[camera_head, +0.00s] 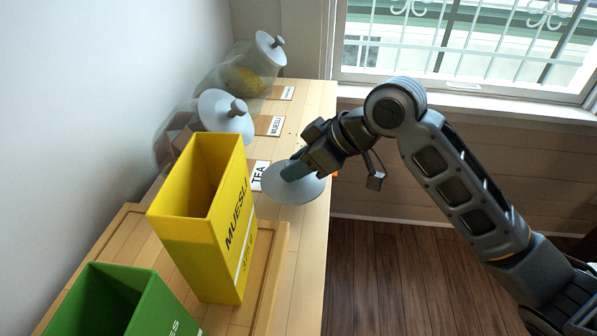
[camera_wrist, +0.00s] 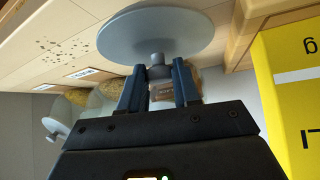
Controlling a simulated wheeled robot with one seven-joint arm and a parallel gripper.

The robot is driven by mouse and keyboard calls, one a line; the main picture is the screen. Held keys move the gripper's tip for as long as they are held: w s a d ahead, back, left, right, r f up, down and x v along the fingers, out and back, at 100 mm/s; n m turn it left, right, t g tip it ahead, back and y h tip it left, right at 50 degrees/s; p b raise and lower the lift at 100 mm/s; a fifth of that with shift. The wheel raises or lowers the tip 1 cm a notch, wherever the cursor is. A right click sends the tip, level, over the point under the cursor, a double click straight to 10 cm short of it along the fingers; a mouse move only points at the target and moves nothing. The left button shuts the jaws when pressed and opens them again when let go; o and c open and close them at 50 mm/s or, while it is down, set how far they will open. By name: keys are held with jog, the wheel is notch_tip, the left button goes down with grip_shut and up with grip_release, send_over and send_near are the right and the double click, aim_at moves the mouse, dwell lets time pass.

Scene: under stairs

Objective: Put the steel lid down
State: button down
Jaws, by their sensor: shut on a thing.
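The steel lid (camera_head: 305,192) is a grey disc with a central knob. My gripper (camera_head: 293,171) is shut on its knob, over the right part of the wooden counter (camera_head: 306,240) beside the TEA label (camera_head: 258,174). In the wrist view the lid (camera_wrist: 160,35) is at the top, its knob between the two fingers of my gripper (camera_wrist: 160,76). Whether the lid touches the counter or hangs just above it, I cannot tell.
A tall open yellow muesli box (camera_head: 203,235) and an open green box (camera_head: 110,305) stand in front. Two lidded glass jars (camera_head: 240,78) (camera_head: 227,118) stand along the wall, by the MUESLI label (camera_head: 270,126) and another card. The counter's right edge drops to the floor.

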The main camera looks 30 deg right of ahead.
jog(key=shift+f, duration=1.3)
jog(key=c, duration=0.8)
grip_release()
jog(key=b+v, duration=0.1)
jog(key=v, duration=1.1)
